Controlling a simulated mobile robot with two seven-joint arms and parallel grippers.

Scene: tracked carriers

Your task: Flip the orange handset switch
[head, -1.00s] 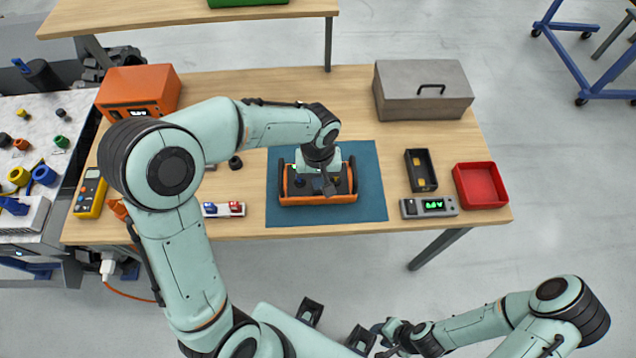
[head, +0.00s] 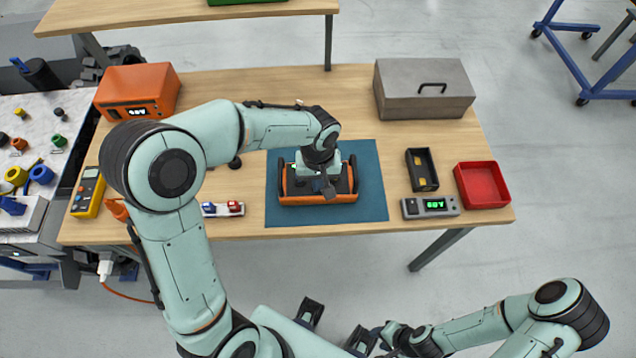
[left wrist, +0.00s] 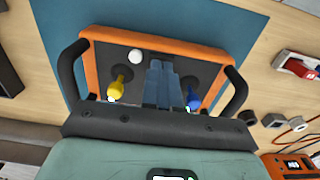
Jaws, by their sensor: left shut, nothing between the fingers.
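The orange handset (head: 290,200) lies on the blue mat (head: 370,210) in the head view. It has an orange rim, a dark panel and black side handles. In the left wrist view, the handset (left wrist: 135,37) shows a yellow stick (left wrist: 117,86), a blue stick (left wrist: 193,98) and a white round knob (left wrist: 135,56). My left gripper (head: 327,192) is over the handset's panel. In the left wrist view, its shut, empty fingers (left wrist: 161,68) lie between the two sticks and hide that strip of panel; I cannot tell whether they touch it. No switch is clearly visible. My right gripper (head: 388,338) is low, off the table.
A display box (head: 430,207), a black tray (head: 421,170) and a red bin (head: 481,185) stand right of the mat. A grey case (head: 423,90) is behind. A red-and-white block (head: 222,209) lies left of the mat. An orange box (head: 138,90) and yellow meter (head: 88,193) are farther left.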

